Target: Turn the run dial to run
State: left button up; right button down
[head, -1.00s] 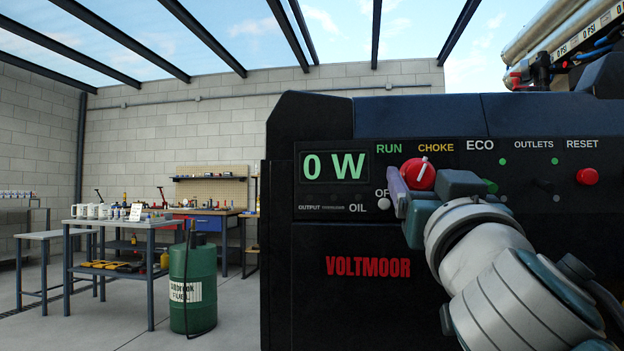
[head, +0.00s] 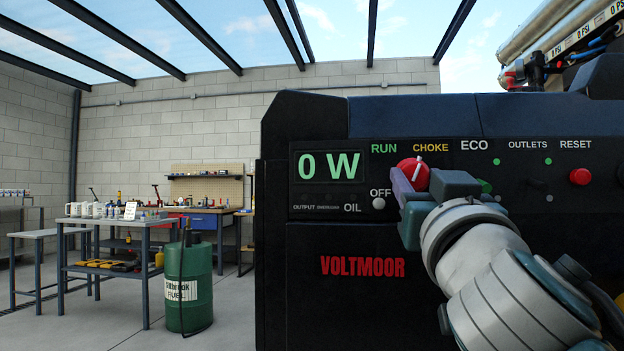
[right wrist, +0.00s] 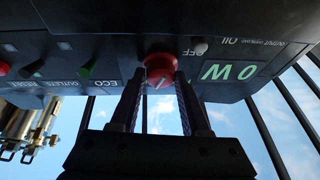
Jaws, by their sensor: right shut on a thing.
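The run dial (head: 414,172) is a red round knob with a white pointer line, on the dark generator panel. Its pointer aims up and slightly right, between the RUN label (head: 383,148) and the CHOKE label (head: 430,148). The OFF label (head: 380,193) is at its lower left. My right gripper (head: 420,187) is shut on the dial, one finger at its left and one at its lower right. In the right wrist view the red dial (right wrist: 160,66) sits between both fingertips (right wrist: 161,80). My left gripper is not in view.
The generator (head: 320,230) fills the right side, with a 0 W display (head: 331,167) and a red reset button (head: 580,176). A green fuel drum (head: 188,285) and a metal table (head: 110,250) stand at left. The floor between them and the generator is clear.

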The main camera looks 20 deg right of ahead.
jog(key=shift+r+n+y+p, duration=0.25)
jog(key=shift+n+y+p, duration=0.6)
jog(key=shift+n, duration=0.35)
jog(key=n+y+p, duration=0.1)
jog(key=n+p, duration=0.2)
jog(key=n+y+p, duration=0.2)
jog(key=n+p, duration=0.1)
jog(key=n+y+p, duration=0.1)
jog(key=n+p, duration=0.2)
jog(key=n, duration=0.1)
jog(key=shift+s+d+r+p, duration=0.1)
jog(key=shift+d+r+p, duration=0.1)
jog(key=shift+r+p, duration=0.1)
jog(key=shift+f+n+g+y+p, duration=0.15)
jog(key=shift+n+g+y+p, duration=0.3)
jog(key=shift+n+p, duration=0.9)
jog(key=shift+c, duration=1.9)
grip_release()
jog(key=shift+f, duration=0.1)
